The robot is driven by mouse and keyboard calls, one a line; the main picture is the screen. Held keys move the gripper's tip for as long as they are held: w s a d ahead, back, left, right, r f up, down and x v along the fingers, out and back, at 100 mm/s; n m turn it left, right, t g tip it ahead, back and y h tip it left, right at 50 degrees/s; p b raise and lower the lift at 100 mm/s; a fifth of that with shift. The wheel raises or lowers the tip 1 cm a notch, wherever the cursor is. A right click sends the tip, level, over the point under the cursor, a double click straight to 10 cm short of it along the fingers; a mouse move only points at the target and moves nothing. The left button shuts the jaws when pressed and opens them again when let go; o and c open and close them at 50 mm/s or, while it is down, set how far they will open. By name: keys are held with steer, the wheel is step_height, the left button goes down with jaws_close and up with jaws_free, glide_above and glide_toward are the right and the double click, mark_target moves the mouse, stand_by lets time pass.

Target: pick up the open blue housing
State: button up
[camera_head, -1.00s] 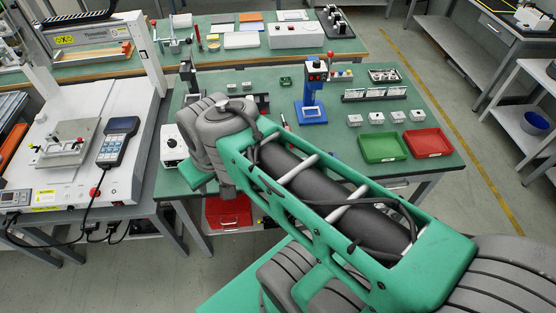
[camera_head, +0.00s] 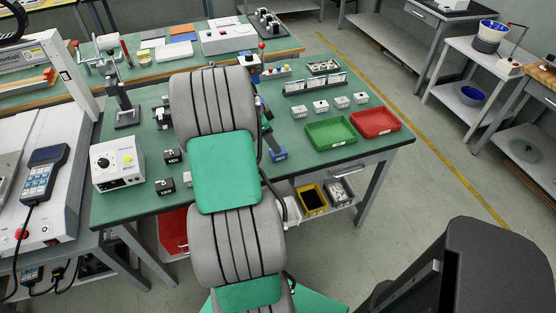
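I cannot surely make out an open blue housing in this view. The blue things on the near green table are parts of a blue press stand (camera_head: 277,153), mostly hidden behind my arm. My arm stands in the middle of the view and covers part of the table. My gripper's fingers are not in view. A large dark shape fills the lower right corner, and I cannot tell which part it is.
The green table (camera_head: 345,161) holds a green tray (camera_head: 331,133), a red tray (camera_head: 376,123), several small white boxes (camera_head: 320,107) and a white control box (camera_head: 118,163). The floor aisle is clear.

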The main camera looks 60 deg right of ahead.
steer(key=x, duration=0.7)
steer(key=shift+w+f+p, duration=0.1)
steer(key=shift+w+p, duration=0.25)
steer(key=shift+p, duration=0.05)
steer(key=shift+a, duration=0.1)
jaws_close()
